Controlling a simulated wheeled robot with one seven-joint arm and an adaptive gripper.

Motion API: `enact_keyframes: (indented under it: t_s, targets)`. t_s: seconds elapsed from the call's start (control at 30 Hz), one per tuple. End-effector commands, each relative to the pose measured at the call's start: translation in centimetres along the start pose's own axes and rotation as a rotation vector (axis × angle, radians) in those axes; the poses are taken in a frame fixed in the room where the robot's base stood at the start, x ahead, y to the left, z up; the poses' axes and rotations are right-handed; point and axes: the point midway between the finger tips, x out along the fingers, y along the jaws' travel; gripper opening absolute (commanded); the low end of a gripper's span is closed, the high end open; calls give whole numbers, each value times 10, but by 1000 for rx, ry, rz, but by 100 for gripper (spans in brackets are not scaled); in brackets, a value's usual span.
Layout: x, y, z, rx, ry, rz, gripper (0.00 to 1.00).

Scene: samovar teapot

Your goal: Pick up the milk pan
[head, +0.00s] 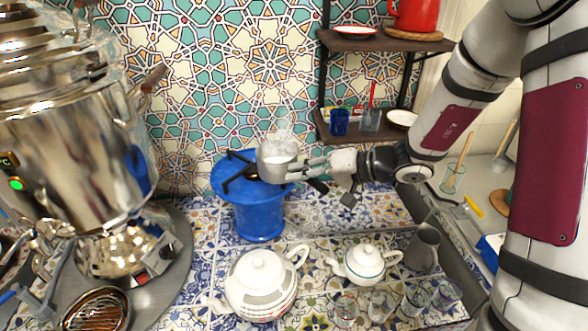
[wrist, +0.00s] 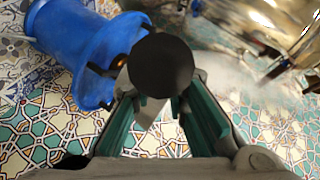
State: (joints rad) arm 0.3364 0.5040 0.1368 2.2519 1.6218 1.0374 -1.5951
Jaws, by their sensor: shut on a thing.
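The milk pan (head: 276,165) is a small silver pan with white, steaming contents, in the middle of the head view. It appears upright at the right side of the blue stove's (head: 258,215) top, overlapping the black grate; I cannot tell how far it is above it. My gripper (head: 304,168) comes from the right and is shut on the pan. In the wrist view, my green-padded fingers (wrist: 158,108) flank a dark round thing (wrist: 160,66), likely the pan's handle end. It hides most of the pan there. The blue stove also shows at the wrist view's upper left (wrist: 75,40).
A large silver samovar (head: 70,140) stands at the left. A big white teapot (head: 260,285), a smaller teapot (head: 365,263), a grey jug (head: 424,248) and several glasses stand in front. Wooden shelves (head: 385,42) hang behind my arm on the tiled wall.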

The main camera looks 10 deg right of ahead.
Motion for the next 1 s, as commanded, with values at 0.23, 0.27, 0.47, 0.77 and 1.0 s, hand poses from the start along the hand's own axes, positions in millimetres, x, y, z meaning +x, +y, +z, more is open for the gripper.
enact_keyframes:
  t_s: [0.23, 0.27, 0.47, 0.77, 1.0]
  targets:
    - [-12, -1, 9, -3, 1, -1, 0]
    - [-13, -1, 10, -3, 1, -1, 0]
    - [-18, -2, 14, -2, 0, -1, 0]
    - [-20, -2, 16, -2, 1, -2, 0]
    - [-20, -2, 16, -2, 1, -2, 0]
